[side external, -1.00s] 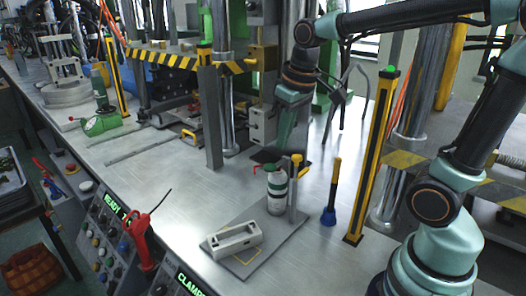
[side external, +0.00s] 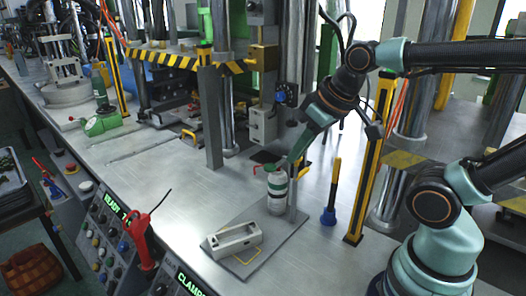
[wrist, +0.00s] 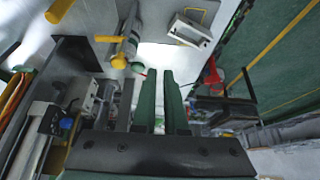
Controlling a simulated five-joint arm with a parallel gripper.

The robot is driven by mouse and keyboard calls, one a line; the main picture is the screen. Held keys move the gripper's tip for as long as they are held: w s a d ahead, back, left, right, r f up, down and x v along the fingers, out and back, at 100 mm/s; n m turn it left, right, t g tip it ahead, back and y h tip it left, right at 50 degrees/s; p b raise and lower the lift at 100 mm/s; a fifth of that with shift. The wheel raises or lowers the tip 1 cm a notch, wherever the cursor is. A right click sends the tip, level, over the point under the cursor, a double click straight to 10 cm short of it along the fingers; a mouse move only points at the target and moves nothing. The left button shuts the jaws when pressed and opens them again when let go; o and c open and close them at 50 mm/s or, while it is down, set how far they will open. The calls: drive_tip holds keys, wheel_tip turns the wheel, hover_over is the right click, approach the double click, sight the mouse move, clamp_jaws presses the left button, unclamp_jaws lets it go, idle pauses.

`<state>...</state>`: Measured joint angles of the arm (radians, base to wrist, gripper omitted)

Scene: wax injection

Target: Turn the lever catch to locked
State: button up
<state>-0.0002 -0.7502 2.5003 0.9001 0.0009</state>
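What looks like the lever catch is a grey post (side external: 292,200) on the grey base plate, beside a white and green bottle (side external: 277,190). Contact with the lever is unclear.
A pale block with a slot (side external: 233,239) lies on the plate (side external: 262,252); it also shows in the wrist view (wrist: 190,28). A blue-based yellow and black post (side external: 331,195) and a taller yellow post (side external: 370,170) stand to the right.

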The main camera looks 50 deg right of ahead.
drive_tip(key=o, duration=0.5)
drive_tip(key=shift+w+d+r, duration=0.1)
drive_tip(key=shift+r, duration=0.05)
drive_tip(key=shift+o, duration=0.6)
drive_tip(key=w+d+r+m+g, duration=0.4)
drive_tip(key=d+r+m+g, duration=0.1)
drive_tip(key=m, duration=0.7)
drive_tip(key=shift+d+r, duration=0.5)
drive_tip(key=shift+r, duration=0.45)
drive_tip(key=shift+m+g, duration=0.3)
drive_tip(key=shift+m, duration=0.4)
drive_tip(key=f, duration=1.1)
drive_tip(key=shift+w+d+f, duration=0.25)
drive_tip(key=shift+d+f, duration=0.05)
drive_tip(key=shift+d, duration=0.05)
clamp_jaws()
